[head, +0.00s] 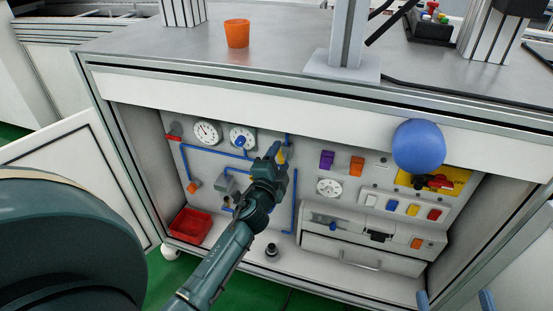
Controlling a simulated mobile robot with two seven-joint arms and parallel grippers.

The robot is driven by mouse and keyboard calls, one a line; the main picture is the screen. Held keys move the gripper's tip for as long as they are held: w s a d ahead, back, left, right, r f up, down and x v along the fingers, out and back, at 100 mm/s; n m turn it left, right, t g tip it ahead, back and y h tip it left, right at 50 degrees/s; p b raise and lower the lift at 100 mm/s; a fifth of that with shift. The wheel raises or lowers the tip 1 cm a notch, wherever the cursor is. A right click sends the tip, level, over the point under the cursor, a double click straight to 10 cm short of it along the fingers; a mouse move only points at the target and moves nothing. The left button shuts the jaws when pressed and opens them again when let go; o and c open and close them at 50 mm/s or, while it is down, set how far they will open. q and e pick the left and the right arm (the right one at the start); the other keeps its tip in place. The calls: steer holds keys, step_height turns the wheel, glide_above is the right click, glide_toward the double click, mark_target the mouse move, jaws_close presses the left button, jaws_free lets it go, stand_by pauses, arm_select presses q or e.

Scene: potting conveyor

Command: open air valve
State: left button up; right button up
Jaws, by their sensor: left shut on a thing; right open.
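A panel (215,165) with blue air pipes (296,200) and two round gauges (207,133) is inside the open cabinet. My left gripper (279,153) is at the panel, shut on a small yellow handle (283,156) beside a vertical blue pipe. The gripper hides most of this handle and the fitting behind it, so its angle is unclear. A red lever (173,138) sits at the panel's upper left. My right gripper (455,301) shows only as two blue fingertips, apart and empty, at the bottom right edge.
A blue ball-shaped thing (418,146) shows in front of the cabinet's upper right. Right of my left gripper are switches, a dial (329,187) and a drawer (350,254). A red bin (190,225) stands low left. An orange cup (237,33) stands on the worktop (160,48).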

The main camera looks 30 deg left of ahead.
arm_select(q)
steer(key=shift+w+d+r+m, duration=0.1)
steer(key=shift+d+m, duration=0.1)
steer(key=shift+m, duration=0.6)
steer(key=shift+w+d+m, duration=0.1)
steer(key=shift+d+m, duration=0.05)
steer(key=shift+m, duration=0.95)
steer(key=o, duration=1)
steer(key=shift+s, duration=0.25)
